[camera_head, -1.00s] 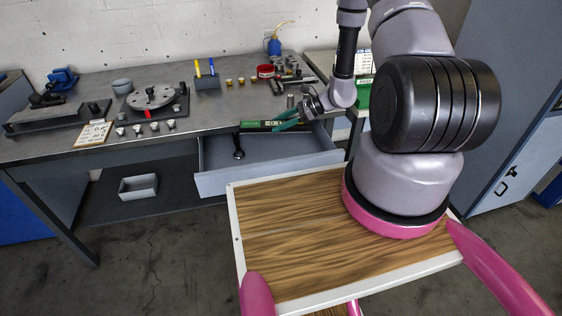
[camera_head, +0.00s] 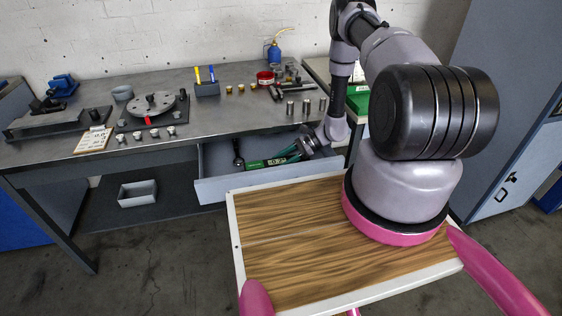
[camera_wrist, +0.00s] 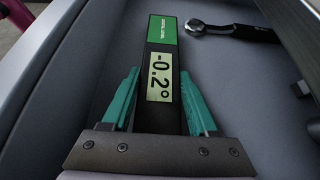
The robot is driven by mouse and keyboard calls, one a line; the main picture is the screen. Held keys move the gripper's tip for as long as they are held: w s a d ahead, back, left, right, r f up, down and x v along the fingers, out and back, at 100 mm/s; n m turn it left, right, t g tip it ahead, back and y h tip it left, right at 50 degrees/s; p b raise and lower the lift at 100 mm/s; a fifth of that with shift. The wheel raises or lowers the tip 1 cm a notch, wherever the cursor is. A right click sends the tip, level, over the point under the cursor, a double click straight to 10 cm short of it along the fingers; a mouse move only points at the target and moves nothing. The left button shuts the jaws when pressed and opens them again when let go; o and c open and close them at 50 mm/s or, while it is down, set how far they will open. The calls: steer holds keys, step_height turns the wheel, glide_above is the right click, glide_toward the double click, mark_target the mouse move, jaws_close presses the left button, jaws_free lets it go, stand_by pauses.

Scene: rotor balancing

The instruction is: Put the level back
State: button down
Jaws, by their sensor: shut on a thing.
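The level is a dark bar with a green label and a display reading -0.2°. In the wrist view the level (camera_wrist: 160,60) lies between the teal fingers of my gripper (camera_wrist: 160,100), which is shut on it. In the head view the level (camera_head: 262,163) is inside the open drawer (camera_head: 215,188), low over or on its floor; I cannot tell if it touches. My gripper (camera_head: 293,152) reaches in from the right. The near end of the level is hidden by the gripper.
A wrench (camera_wrist: 230,31) lies in the drawer beyond the level; it also shows in the head view (camera_head: 237,153). The drawer's front wall and the bench edge above bound the space. The bench (camera_head: 230,112) carries a rotor fixture (camera_head: 152,104) and several small weights.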

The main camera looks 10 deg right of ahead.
steer(key=shift+f, duration=0.2)
steer(key=shift+c, duration=0.8)
jaws_free()
steer(key=shift+r, duration=0.1)
